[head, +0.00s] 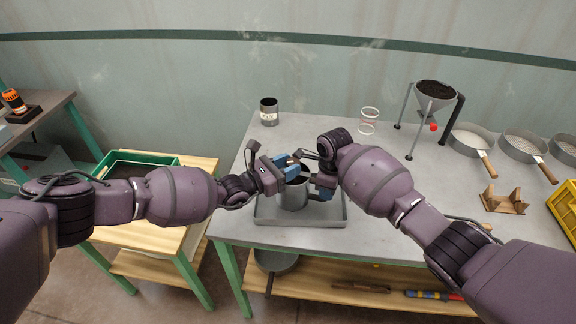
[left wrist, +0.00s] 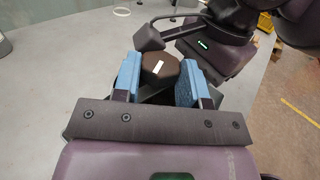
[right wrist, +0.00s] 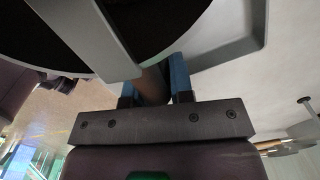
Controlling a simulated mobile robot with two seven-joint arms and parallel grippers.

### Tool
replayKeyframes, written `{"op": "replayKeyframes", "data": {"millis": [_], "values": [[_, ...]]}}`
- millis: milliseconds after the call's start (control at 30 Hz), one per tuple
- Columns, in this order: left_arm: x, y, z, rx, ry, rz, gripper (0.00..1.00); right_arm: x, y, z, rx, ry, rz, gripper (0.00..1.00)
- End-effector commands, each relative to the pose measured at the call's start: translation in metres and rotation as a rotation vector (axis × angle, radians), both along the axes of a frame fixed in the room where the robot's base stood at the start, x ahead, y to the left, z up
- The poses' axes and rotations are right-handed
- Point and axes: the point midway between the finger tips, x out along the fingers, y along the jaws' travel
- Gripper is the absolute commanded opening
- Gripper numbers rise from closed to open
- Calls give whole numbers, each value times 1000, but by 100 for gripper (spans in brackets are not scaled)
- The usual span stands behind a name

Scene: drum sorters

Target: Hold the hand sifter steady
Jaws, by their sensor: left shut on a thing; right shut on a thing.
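The hand sifter (head: 293,193) is a grey metal cylinder standing upright over the grey tray (head: 340,221). My right gripper (head: 322,188) is at its right side, shut on its handle; the right wrist view shows the brown handle (right wrist: 154,86) between the blue fingers and the sifter's grey rim and dark inside (right wrist: 100,75) close by. My left gripper (head: 288,168) is above the sifter, shut on a dark brown knob (left wrist: 160,68) with a white mark, seen between the blue fingers in the left wrist view. My grippers hide much of the sifter's top in the head view.
A labelled tin (head: 269,112) and clear rings (head: 369,120) stand behind. A funnel on a stand (head: 433,100) holds dark material at the back right. Pans (head: 473,141), a wooden rest (head: 503,200) and a yellow crate (head: 566,212) are at right. A green-rimmed box (head: 130,158) is at left.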

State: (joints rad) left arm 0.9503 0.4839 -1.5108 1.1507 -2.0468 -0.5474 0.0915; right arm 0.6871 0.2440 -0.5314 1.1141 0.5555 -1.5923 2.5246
Motion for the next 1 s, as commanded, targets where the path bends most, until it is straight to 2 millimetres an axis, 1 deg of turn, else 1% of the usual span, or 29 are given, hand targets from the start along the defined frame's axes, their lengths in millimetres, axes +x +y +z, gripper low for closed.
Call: {"op": "replayKeyframes", "data": {"millis": [33, 133, 167, 300, 333, 633, 733, 867, 1000], "values": [[-2, -4, 0, -3, 1, -6, 15, 0, 6, 2, 7, -3, 9, 0], [-2, -4, 0, -2, 1, -5, 15, 0, 5, 2, 7, -3, 9, 0], [-2, -3, 0, -2, 1, -5, 41, 0, 5, 2, 7, -3, 9, 0], [-1, -2, 0, -2, 1, -3, 62, 0, 5, 2, 6, -3, 8, 0], [-1, -2, 0, -1, 1, -2, 64, 0, 4, 2, 6, -3, 7, 0], [0, 1, 0, 1, 1, 1, 64, 1, 2, 1, 3, -3, 3, 0], [-2, 5, -1, 1, 1, 2, 64, 1, 1, 1, 2, -2, 2, 0], [-10, 18, -1, 1, 3, 3, 64, 1, 1, 1, 2, -2, 1, 0], [-23, 39, -1, 1, 3, 3, 64, 1, 1, 1, 1, -2, 1, 0]]}}
